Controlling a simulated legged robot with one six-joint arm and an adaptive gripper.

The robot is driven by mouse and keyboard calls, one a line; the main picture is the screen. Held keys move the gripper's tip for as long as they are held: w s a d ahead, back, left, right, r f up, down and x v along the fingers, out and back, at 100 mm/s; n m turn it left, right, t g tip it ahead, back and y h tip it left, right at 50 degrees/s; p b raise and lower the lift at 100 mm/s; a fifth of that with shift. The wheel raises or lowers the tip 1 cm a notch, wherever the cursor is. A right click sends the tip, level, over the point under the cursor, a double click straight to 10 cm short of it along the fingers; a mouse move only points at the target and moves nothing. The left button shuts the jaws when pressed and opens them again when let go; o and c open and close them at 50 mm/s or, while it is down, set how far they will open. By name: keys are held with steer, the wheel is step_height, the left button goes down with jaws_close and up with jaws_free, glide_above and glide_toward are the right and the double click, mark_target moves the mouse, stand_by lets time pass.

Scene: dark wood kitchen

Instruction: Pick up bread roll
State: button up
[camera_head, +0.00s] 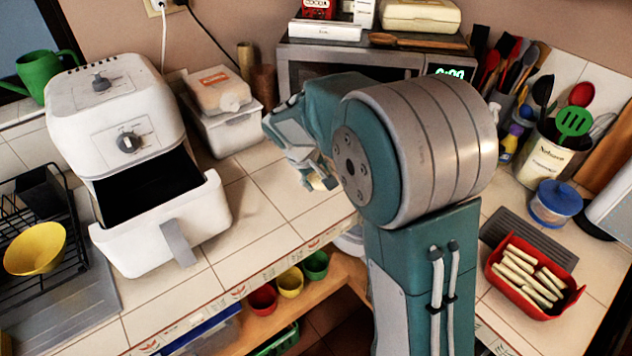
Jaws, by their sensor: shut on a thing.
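My gripper (318,172) is left of the middle, beside the big joint of my arm, above the tiled counter (262,215). It is shut on a small pale tan thing, which looks like the bread roll (327,185). Only a little of the roll shows below the fingers; the rest is hidden by the gripper and my arm. I cannot tell how far above the counter it is.
A white air fryer (125,125) stands left with its drawer (165,225) pulled out. A microwave (300,66) is behind my arm. A red tray (530,285) of pale sticks sits right. Coloured cups (290,282) stand on a lower shelf. Tiles between fryer and arm are clear.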

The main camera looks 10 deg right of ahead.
steer(key=s+a+r, duration=0.1)
steer(key=s+r, duration=0.5)
steer(key=s, duration=0.5)
steer(key=shift+a+r, duration=0.2)
